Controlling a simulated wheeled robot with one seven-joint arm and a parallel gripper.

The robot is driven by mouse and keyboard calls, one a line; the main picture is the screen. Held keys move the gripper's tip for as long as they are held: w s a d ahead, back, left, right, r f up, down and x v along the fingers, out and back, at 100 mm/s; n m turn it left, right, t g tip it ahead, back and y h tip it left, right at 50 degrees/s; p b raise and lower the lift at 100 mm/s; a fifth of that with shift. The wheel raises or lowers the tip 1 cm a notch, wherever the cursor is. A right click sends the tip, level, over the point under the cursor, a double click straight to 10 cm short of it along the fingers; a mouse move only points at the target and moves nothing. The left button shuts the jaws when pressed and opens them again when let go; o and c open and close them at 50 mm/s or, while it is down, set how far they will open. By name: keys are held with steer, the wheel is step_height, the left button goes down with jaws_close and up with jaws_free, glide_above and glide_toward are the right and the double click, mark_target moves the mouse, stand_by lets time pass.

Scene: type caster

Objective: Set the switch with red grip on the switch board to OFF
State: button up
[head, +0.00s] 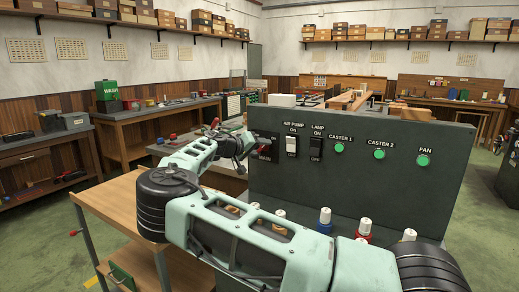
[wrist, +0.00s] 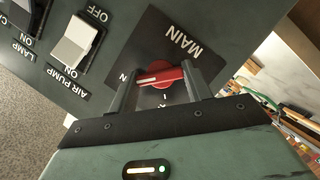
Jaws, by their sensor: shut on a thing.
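The switch with the red grip (wrist: 160,75) sits on a dark plate lettered MAIN (wrist: 184,42) in the wrist view. Its white pointer line points left in that view, toward a letter N, the rest of that label being hidden. My gripper (wrist: 158,72) is shut on the red grip, one finger at each end. In the head view my gripper (head: 246,145) reaches the left end of the dark switch board (head: 350,195) and hides most of the red grip.
A white rocker switch, AIR PUMP (head: 292,145), and a black one, LAMP (head: 316,148), are just right of my gripper. Several green buttons (head: 339,148) follow. Bottles with white caps (head: 325,213) stand before the board.

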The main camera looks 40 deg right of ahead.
steer(key=n, duration=0.1)
steer(key=n+h+b, duration=0.1)
steer(key=n+g, duration=0.1)
steer(key=shift+f+n+h, duration=0.25)
steer(key=shift+n+h, duration=0.05)
steer(key=n, duration=0.2)
steer(key=n+h+b, duration=0.1)
steer(key=n, duration=0.1)
steer(key=shift+f+g+h, duration=0.1)
steer(key=shift+g+h, duration=0.2)
steer(key=n+h+b, duration=0.1)
steer(key=n, duration=0.3)
steer(key=shift+f+n+h, duration=0.1)
steer(key=shift+n+h, duration=0.2)
steer(key=shift+h, duration=0.1)
steer(key=shift+n+t+h, duration=0.5)
steer(key=shift+n+t, duration=0.5)
steer(key=shift+n, duration=1.2)
steer(key=shift+f, duration=0.1)
steer(key=o, duration=1)
steer(key=shift+a, duration=0.15)
